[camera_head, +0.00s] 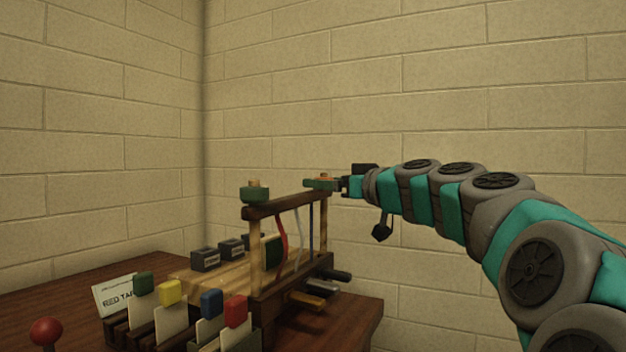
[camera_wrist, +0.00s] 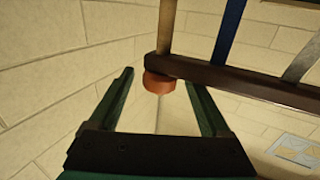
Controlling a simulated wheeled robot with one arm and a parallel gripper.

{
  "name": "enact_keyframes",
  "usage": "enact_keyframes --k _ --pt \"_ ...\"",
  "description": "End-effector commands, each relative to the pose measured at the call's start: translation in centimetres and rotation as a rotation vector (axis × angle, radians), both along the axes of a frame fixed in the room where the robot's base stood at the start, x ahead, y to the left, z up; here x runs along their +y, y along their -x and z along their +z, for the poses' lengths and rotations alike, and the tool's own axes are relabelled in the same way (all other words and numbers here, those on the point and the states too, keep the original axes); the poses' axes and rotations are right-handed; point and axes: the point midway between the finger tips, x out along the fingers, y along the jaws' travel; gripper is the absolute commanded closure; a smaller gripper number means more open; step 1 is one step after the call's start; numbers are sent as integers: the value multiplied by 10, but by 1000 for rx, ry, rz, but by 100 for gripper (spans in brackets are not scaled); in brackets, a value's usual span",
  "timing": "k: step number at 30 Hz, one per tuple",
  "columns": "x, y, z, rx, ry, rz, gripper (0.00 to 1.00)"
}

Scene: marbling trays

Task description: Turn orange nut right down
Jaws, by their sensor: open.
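The orange nut (camera_wrist: 158,84) sits at the end of the dark top bar (camera_wrist: 245,83) of a wooden frame, on the line of its light post. In the wrist view my gripper (camera_wrist: 160,78) is open, with one green finger on each side of the nut and visible gaps beside it. In the head view my gripper (camera_head: 322,184) reaches in from the right at the top of the right post (camera_head: 324,220). Its fingers mostly hide the nut there. A green nut (camera_head: 255,193) sits on the left post.
Red, grey and blue strips hang in the frame. Below stand several cards with coloured tabs (camera_head: 170,292), dark small boxes (camera_head: 205,258), a sign (camera_head: 115,298) and a red ball-topped knob (camera_head: 46,331) on the wooden table (camera_head: 60,290). Brick walls stand behind.

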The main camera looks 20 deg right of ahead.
Motion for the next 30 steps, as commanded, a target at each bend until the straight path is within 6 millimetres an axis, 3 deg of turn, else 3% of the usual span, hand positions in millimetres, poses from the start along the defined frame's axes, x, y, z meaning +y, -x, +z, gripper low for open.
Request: enact_keyframes --k 9,20,30 --pt "8 -39 2 -1 1 -2 18" --pt "10 -43 1 -2 1 -1 18" --pt "10 -43 1 -2 1 0 57"
